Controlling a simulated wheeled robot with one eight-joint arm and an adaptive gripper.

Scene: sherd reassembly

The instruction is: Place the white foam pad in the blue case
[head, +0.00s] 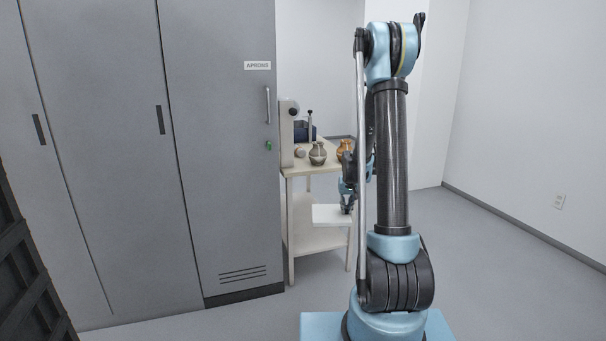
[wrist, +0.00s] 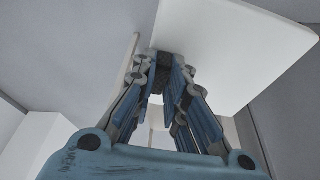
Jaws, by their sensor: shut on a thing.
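The white foam pad (head: 328,214) is a flat white slab in front of the table, below the height of its top. My gripper (head: 347,207) is shut on the pad at its right part. In the wrist view the pad (wrist: 235,55) fills the upper right, and my gripper's fingers (wrist: 166,72) close on its edge.
The table (head: 298,171) has a lower shelf (head: 315,238). A grey vase (head: 318,154) and a brown pot (head: 345,151) stand on top, near a pale upright device (head: 287,135). A tall grey cabinet (head: 225,190) labelled APRONS borders the table's left. Floor at right is clear.

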